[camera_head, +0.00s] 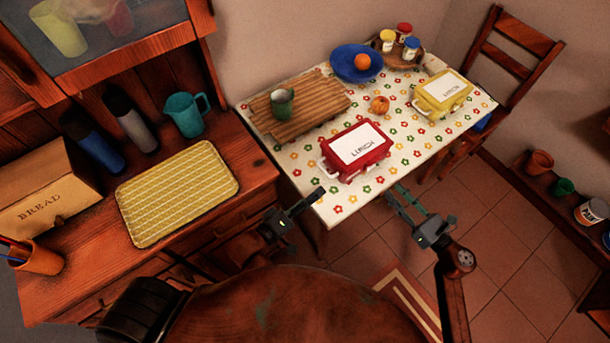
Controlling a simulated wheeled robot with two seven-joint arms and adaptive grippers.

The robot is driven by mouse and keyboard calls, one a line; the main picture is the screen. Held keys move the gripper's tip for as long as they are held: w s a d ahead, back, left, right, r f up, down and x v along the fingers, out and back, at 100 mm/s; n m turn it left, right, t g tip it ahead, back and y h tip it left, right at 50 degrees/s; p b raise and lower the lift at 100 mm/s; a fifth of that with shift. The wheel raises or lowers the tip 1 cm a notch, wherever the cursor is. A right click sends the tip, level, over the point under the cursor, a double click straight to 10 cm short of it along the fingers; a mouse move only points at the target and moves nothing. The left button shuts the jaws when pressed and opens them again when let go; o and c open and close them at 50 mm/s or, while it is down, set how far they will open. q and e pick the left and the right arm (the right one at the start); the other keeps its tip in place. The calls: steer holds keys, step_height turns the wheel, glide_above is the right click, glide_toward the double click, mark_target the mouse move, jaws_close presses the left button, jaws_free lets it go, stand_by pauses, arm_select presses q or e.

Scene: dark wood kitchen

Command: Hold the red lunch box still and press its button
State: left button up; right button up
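The red lunch box (372,172) has a white top panel marked LUNCH. It lies on the flower-patterned table (345,208), near the front edge, with a white handle at its left. I cannot make out its button. My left gripper (316,194) is by the table's front left edge, below and left of the box, apart from it. Its fingers look dark and overlapped, so its opening is unclear. My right gripper (396,193) is below and right of the box, with two fingers spread, empty and apart from the box.
A yellow lunch box (442,104) stands at the table's right. A counter (240,150) is on the left, a chair (520,68) right.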

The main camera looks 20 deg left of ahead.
arm_select(q)
steer(key=w+d+r+m+g+h, duration=0.1)
steer(key=w+d+r+m+h, duration=0.2)
steer(key=r+m, duration=0.7)
steer(key=m+g+y, duration=0.2)
steer(key=m+g, duration=0.1)
steer(key=m, duration=0.3)
glide_toward(332, 166)
steer(key=shift+s+a+r, duration=0.15)
steer(key=shift+s, duration=0.45)
steer(key=shift+a, duration=0.2)
steer(key=x, duration=1.2)
steer(key=shift+a, duration=0.2)
